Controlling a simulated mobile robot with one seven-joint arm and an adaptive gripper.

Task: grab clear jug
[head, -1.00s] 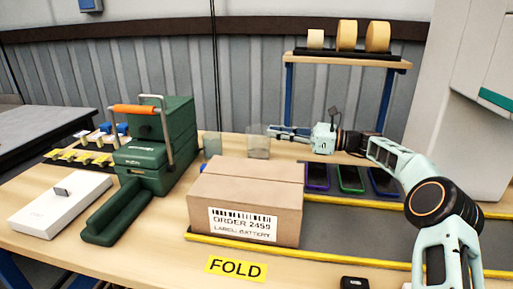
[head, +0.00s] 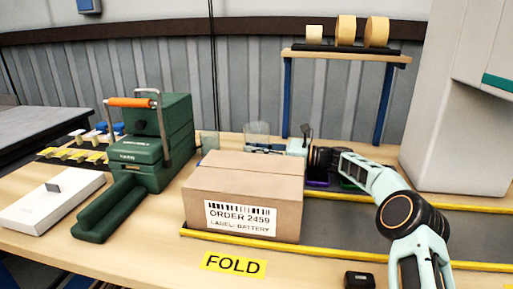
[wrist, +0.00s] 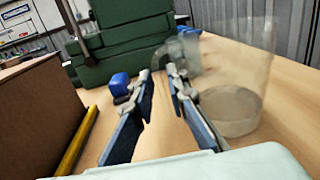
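A carton (head: 243,177) labelled ORDER 2459 stands in front of the jug. A green machine (head: 150,140) with an orange handle is left. A second clear container (head: 209,143) stands near it. Phones lie partly hidden under my arm. A shelf (head: 345,56) with tape rolls is behind.

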